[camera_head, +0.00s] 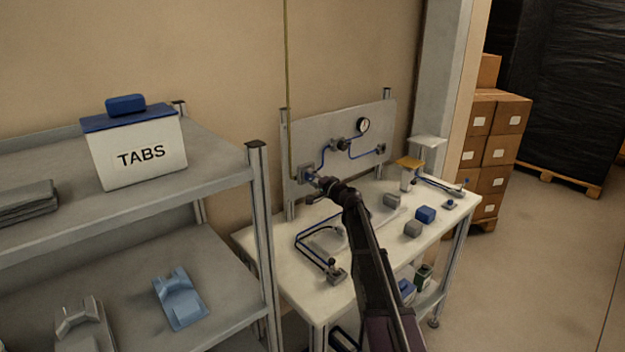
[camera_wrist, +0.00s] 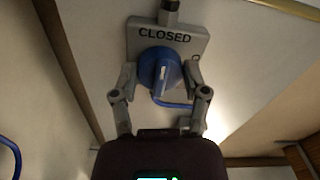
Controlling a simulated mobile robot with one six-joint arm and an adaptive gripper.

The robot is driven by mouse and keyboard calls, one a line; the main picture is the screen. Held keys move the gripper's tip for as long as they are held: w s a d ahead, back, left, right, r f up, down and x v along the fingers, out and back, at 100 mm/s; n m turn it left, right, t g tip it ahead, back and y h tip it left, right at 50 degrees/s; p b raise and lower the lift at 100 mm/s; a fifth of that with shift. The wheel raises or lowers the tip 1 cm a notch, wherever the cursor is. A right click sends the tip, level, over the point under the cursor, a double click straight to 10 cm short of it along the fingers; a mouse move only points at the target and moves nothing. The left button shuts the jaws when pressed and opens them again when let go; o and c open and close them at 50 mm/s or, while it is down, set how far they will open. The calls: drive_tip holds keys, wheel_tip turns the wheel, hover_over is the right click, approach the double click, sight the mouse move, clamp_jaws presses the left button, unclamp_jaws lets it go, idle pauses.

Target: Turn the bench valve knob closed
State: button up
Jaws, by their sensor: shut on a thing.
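The valve knob (camera_wrist: 160,72) is blue and round with a pale line on its face, in the upper middle of the wrist view. It sits on a grey plate (camera_wrist: 190,38) marked CLOSED. My gripper (camera_wrist: 160,78) has a finger on each side of the knob and is shut on it. The pale line on the knob points roughly up the picture, slightly tilted. In the head view my gripper (camera_head: 314,182) reaches the left end of the upright panel, and the knob (camera_head: 308,176) is mostly hidden behind it.
The grey panel (camera_head: 297,130) carries a gauge (camera_head: 363,125) and blue tubing. The white bench (camera_head: 290,280) holds grey and blue blocks, a bent tube piece and a small stand (camera_head: 408,168). A shelf (camera_head: 225,185) with a TABS box (camera_head: 138,152) stands at left.

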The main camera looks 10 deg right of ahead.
drive_tip(key=shift+w, duration=0.15)
drive_tip(key=o, duration=1.1)
drive_tip(key=shift+o, duration=0.2)
drive_tip(key=shift+s, duration=0.2)
drive_tip(key=v, duration=1.1)
drive_tip(key=shift+s+d, duration=0.25)
drive_tip(key=shift+s, duration=0.1)
